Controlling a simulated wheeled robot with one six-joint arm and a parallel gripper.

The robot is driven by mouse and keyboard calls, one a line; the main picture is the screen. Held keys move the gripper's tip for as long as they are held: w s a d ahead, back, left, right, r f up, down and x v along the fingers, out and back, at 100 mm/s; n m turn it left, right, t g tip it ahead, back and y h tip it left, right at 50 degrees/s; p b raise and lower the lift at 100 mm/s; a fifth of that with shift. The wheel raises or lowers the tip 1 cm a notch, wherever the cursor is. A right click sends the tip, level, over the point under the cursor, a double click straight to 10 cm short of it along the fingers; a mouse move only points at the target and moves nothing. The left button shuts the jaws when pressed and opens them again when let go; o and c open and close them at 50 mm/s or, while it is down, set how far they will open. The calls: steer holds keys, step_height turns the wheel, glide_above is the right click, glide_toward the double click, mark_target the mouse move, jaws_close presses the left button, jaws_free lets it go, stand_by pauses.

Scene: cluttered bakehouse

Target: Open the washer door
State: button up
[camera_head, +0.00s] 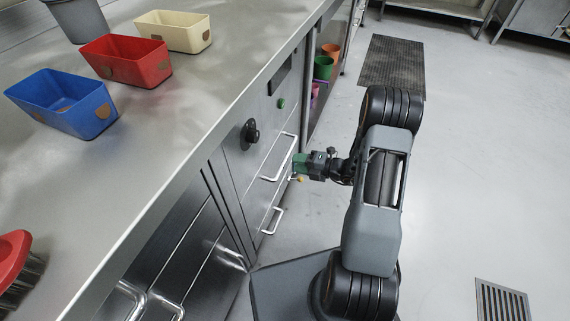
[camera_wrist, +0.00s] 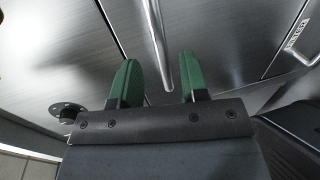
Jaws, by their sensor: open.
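The washer is the steel front built in under the counter, with a door panel (camera_head: 258,155) and a pale bar handle (camera_head: 282,160). My gripper (camera_head: 300,165), with green fingers, is at the handle in the head view. In the wrist view my gripper (camera_wrist: 160,66) is open, and the handle bar (camera_wrist: 157,40) runs into the gap between the two fingers, with no clear contact on either side. The door panel (camera_wrist: 90,50) looks closed. How deep the bar sits between the fingers is hard to tell.
A black knob (camera_head: 250,133) and green button (camera_head: 281,103) sit above the handle. A lower handle (camera_head: 272,220) is below, beside a label reading FILTER (camera_wrist: 298,38). Blue (camera_head: 60,100), red (camera_head: 127,60) and cream (camera_head: 174,31) bins stand on the counter.

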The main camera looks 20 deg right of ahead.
mark_target(285, 159)
steer(key=shift+b+x, duration=0.75)
steer(key=shift+x, duration=2.1)
jaws_close()
